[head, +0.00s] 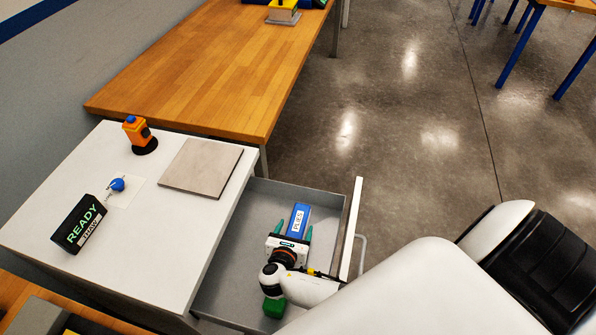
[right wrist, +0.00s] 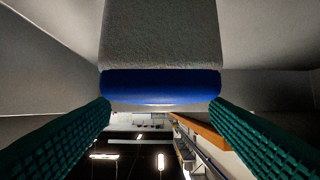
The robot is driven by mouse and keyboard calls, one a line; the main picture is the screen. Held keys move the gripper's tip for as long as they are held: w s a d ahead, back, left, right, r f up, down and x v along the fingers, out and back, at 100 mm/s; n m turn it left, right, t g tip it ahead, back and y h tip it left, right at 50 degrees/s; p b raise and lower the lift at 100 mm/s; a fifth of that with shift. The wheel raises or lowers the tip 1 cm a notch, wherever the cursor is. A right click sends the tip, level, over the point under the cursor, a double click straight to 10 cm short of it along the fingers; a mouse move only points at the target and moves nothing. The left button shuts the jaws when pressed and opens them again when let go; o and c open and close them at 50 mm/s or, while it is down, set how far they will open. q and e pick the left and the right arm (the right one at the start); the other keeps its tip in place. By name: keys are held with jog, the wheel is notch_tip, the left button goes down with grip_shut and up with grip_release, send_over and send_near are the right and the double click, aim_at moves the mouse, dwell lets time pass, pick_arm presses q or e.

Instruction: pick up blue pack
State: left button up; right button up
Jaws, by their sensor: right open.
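The blue pack (head: 299,218) carries a white label reading PLIES and lies in the open grey drawer (head: 236,225). My right gripper (head: 293,231) is down in the drawer, open, with its green fingers on either side of the pack's near part. The gripper body hides the pack's near end in the head view. My left gripper is not in view.
A green block (head: 274,307) lies in the drawer's near part, by my arm. The drawer's white front (head: 350,228) stands to the right. The white cabinet top (head: 130,215) holds a grey plate (head: 201,165), an orange device (head: 139,134) and a black READY sign (head: 79,224).

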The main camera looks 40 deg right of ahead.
jog(key=shift+x, duration=1.45)
jog(key=shift+a+f, duration=0.1)
jog(key=c, duration=1.1)
jog(key=shift+c, duration=0.7)
